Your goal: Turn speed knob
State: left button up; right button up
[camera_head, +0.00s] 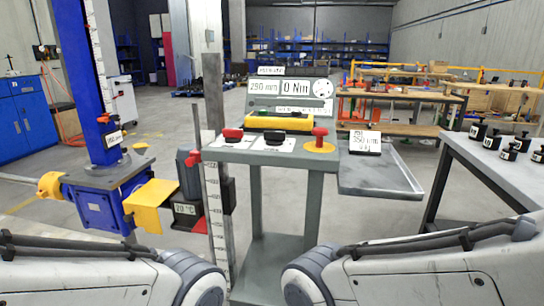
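A grey control console (262,157) stands ahead of me near the middle. On its top sit a red knob (233,134) at the left, a black knob (274,137) in the middle and a red mushroom button (320,137) on a yellow disc at the right. Small white label plates lie by the two knobs, but their text is too small to read, so I cannot tell which is the speed knob. A display panel (290,88) behind them reads 290 mm and 0 Nm. Both my arms show only as links along the bottom edge; neither gripper is in view.
A blue and yellow screw jack (95,200) with a motor (188,174) stands left of the console, beside an upright ruler (216,200). A grey tray (380,175) adjoins its right side. A table (500,165) with several black weights is at the right.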

aim_at(273, 138)
jog(key=z, duration=0.1)
jog(key=k, duration=0.5)
jog(key=u, duration=0.75)
jog(key=i, duration=1.2)
jog(key=z, duration=0.6)
